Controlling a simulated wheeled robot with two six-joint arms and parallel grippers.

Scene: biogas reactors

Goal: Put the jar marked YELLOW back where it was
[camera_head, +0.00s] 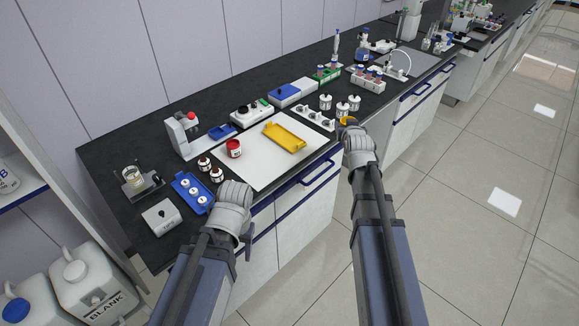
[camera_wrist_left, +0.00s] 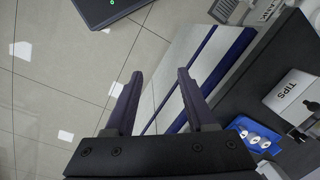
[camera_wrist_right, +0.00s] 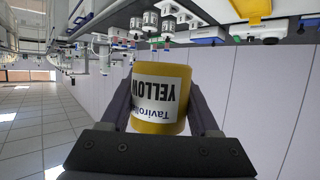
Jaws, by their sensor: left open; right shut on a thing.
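The jar marked YELLOW (camera_wrist_right: 160,97) is between the fingers of my right gripper (camera_wrist_right: 160,110); its label reads upside down in the right wrist view. In the head view the yellow jar (camera_head: 347,121) shows only partly, past my right gripper (camera_head: 351,129), near the front edge of the bench and right of the white mat. My left gripper (camera_wrist_left: 159,74) is open and empty in the left wrist view, with floor and cabinet fronts beyond it. In the head view my left wrist is at the bench's front edge, with its fingers mostly hidden.
A yellow tray (camera_head: 285,137) lies on the white mat (camera_head: 262,170). A red jar (camera_head: 233,149) stands on the mat's left part, with small brown bottles beside it. A blue rack (camera_head: 183,183) holds white-capped vials. White-topped containers (camera_head: 341,109) stand behind my right gripper.

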